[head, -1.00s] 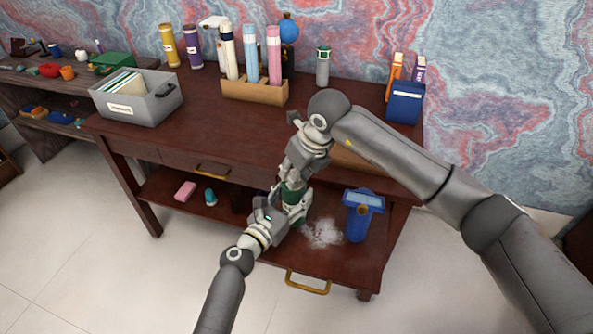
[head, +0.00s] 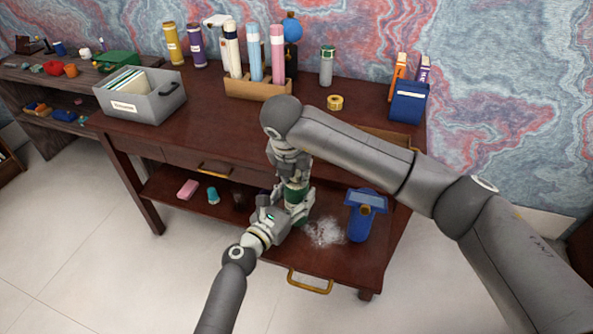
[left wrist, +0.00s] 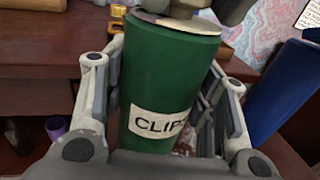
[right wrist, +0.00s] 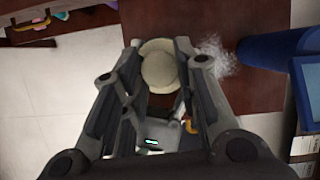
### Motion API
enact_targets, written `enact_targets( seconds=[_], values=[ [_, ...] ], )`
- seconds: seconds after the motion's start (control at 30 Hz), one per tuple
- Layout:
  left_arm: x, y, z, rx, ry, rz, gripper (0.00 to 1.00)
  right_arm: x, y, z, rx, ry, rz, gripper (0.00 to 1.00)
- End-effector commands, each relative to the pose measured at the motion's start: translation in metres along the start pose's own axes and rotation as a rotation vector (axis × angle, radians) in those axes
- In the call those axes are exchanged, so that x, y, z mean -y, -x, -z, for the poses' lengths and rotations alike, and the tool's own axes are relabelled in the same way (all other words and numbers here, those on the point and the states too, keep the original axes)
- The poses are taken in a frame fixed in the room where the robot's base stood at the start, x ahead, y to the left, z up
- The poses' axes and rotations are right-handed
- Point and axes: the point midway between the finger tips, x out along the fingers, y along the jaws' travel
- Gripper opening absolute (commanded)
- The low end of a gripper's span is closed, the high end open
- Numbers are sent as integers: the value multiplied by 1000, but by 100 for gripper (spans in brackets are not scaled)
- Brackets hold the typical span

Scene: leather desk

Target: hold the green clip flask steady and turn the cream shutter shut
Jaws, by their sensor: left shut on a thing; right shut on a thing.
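The green clip flask (left wrist: 168,75) stands upright between the fingers of my left gripper (left wrist: 165,110), its "CLIPS" label facing the left wrist camera. In the head view the flask (head: 297,193) is partly hidden by both grippers, over the lower shelf. My left gripper (head: 292,212) is shut on its body. My right gripper (head: 291,172) comes down from above and is shut on the top of the flask. In the right wrist view the round cream shutter (right wrist: 159,68) sits between the fingertips of my right gripper (right wrist: 160,72).
A pink block (head: 187,189) and a teal item (head: 212,195) lie to the left. The desk top (head: 205,120) overhangs behind.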

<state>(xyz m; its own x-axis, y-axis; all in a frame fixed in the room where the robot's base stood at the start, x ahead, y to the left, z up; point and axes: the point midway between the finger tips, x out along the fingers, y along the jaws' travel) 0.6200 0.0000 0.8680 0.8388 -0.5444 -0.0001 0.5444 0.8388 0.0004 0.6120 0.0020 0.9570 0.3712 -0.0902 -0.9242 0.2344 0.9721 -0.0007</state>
Motion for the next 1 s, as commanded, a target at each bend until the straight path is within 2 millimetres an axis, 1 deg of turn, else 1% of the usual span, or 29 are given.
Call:
enact_targets(
  seconds=[0.2, 0.5, 0.7, 1.0],
  values=[
    [0, 0, 1, -2, 1, -1, 24, -2, 1, -2, 3, -155, 64, 5],
    [0, 0, 1, -2, 1, -1, 24, -2, 0, -2, 3, -289, 119, 5],
    [0, 0, 1, -2, 1, -1, 24, -2, 0, -2, 4, -324, 133, 5],
    [0, 0, 1, -2, 1, -1, 24, -2, 0, -2, 4, -331, 137, 5]
  ],
)
